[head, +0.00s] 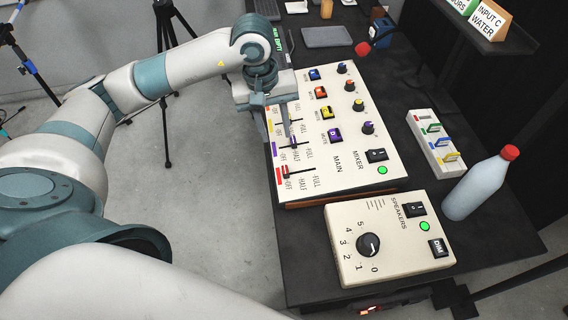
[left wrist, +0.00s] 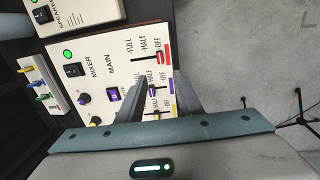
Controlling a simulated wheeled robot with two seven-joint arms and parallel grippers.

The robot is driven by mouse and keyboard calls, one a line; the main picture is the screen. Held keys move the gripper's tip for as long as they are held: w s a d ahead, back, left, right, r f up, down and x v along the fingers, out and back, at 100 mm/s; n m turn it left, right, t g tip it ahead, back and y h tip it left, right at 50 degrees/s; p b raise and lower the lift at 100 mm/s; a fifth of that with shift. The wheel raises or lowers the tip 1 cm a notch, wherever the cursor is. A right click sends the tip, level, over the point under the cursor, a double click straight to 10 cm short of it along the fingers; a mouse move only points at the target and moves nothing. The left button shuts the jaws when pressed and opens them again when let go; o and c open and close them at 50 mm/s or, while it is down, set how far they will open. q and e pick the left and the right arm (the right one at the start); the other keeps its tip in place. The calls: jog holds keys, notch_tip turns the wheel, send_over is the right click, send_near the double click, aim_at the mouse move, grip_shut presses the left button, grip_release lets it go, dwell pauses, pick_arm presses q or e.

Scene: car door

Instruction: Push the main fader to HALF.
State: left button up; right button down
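The mixer (head: 345,165) is a cream panel lying on the dark table, with a row of colored faders along its left side. The main fader (head: 285,172) has a red knob and stands at the OFF end of its slot, with HALF and FULL marked to its right. It also shows in the left wrist view (left wrist: 160,57), beside the OFF mark. My left gripper (head: 277,128) is over the left edge of the mixer, near the purple fader (head: 292,142). Its fingers (left wrist: 168,82) are apart with nothing held, short of the red knob. My right gripper is out of view.
A speakers box (head: 348,268) with a dial sits close below the mixer. A white bottle (head: 474,187) with a red cap and a small block with colored levers (head: 435,143) stand to the right. A red-tipped microphone (head: 363,49) is above the mixer. Open floor lies left of the table.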

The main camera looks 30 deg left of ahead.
aim_at(285, 169)
pick_arm(q)
jog(key=f+p, duration=0.1)
jog(key=f, duration=0.3)
jog(key=d+f+p, duration=0.1)
jog(key=f, duration=0.4)
jog(key=w+f+p, duration=0.1)
jog(key=f+p, duration=0.1)
jog(key=f, duration=0.2)
jog(key=shift+d+f, duration=0.3)
jog(key=shift+f, duration=0.05)
jog(key=shift+w+f, duration=0.15)
jog(key=shift+f, duration=0.8)
jog(key=shift+d, duration=0.1)
jog(key=shift+c, duration=0.6)
grip_shut()
